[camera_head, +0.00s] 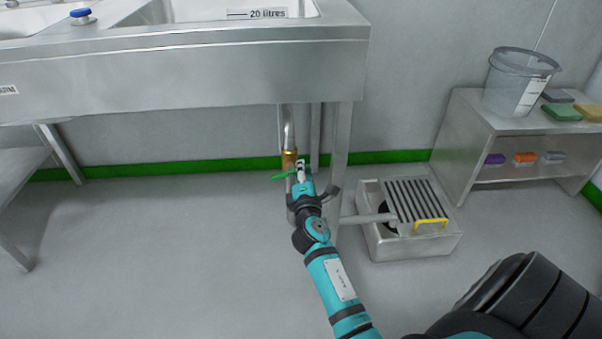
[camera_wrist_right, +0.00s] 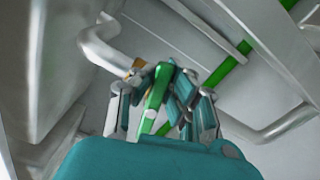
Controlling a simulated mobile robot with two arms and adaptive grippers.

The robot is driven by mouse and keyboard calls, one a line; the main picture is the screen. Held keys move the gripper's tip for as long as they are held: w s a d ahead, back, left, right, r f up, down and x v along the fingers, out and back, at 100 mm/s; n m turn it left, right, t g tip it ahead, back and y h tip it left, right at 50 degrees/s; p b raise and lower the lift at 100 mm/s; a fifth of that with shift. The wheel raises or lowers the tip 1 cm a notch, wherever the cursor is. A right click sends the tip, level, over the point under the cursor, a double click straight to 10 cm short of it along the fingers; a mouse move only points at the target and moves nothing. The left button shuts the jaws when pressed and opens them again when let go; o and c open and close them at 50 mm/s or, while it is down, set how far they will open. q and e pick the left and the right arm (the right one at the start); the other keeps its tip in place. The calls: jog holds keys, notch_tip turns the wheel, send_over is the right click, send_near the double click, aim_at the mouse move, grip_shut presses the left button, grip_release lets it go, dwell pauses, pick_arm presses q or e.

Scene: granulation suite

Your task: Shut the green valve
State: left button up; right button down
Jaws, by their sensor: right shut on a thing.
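The green valve lever (camera_head: 283,175) sits on a brass valve body (camera_head: 290,158) on the drain pipe under the steel sink. The lever points left in the head view. My right gripper (camera_head: 302,172) is at the valve, its arm reaching up from the bottom of the picture. In the right wrist view the lever (camera_wrist_right: 156,92) lies between the two fingers of the gripper (camera_wrist_right: 162,105), which is shut on it. A bit of brass (camera_wrist_right: 139,63) shows behind the fingers; the rest of the valve body is hidden there. My left gripper is not in view.
The steel sink (camera_head: 200,78) overhangs the valve, and a sink leg (camera_head: 341,150) stands close to its right. A floor drain box with a grate (camera_head: 370,228) is at right. A shelf (camera_head: 470,118) carries a clear bucket (camera_head: 505,85).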

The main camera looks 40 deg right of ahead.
jog(key=shift+s+f+m+b, duration=0.1)
jog(key=shift+f+m+b, duration=0.25)
jog(key=shift+m, duration=0.4)
jog(key=shift+f+m+b, duration=0.2)
jog(key=shift+m+b, duration=0.15)
jog(key=shift+m, duration=0.4)
jog(key=c, duration=1.3)
grip_release()
jog(key=shift+d+r, duration=0.1)
jog(key=shift+r, duration=0.05)
notch_tip(320, 180, up, 10)
jog(key=shift+f, duration=0.1)
